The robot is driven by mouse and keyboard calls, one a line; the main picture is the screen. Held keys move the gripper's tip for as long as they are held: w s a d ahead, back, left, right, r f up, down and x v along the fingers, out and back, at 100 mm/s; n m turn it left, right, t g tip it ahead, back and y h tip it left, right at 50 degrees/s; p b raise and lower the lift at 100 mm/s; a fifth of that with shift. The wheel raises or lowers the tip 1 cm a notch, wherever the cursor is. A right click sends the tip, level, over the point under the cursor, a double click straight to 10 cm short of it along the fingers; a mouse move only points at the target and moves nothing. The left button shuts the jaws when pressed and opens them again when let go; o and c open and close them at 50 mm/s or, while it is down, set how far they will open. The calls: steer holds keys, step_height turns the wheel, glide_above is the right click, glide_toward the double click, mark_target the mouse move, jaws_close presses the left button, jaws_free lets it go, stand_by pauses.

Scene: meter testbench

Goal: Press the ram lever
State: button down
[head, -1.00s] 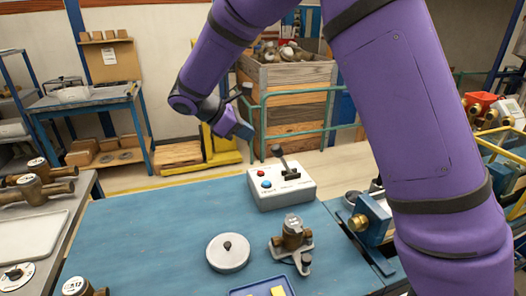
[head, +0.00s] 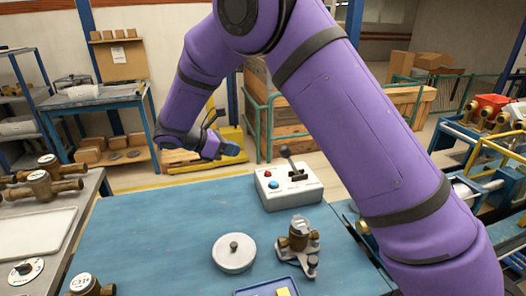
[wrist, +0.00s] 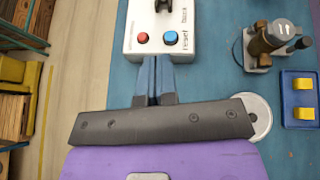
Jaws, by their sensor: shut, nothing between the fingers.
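The ram lever (head: 288,161) is a dark lever with a round knob, standing tilted on the white control box (head: 288,190) at the far edge of the blue table. The box also has a red button (head: 268,174) and a blue button (head: 273,185). My gripper (head: 233,149) is shut and empty, left of the lever and apart from it. In the wrist view my shut fingers (wrist: 153,65) point at the box's button side (wrist: 160,50). Only the lever's base (wrist: 170,4) shows there, at the top edge.
A round grey disc (head: 232,262), a brass meter on a stand (head: 299,240) and a blue tray (head: 250,292) are on the near part of the table. The table's left half (head: 150,230) is mostly clear. A wooden crate (head: 285,130) stands behind.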

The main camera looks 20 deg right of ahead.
steer(key=d+r+x, duration=0.1)
steer(key=r+x, duration=0.1)
steer(key=x, duration=1)
steer(key=shift+w+d, duration=0.25)
steer(key=shift+d, duration=0.2)
steer(key=shift+d, duration=0.1)
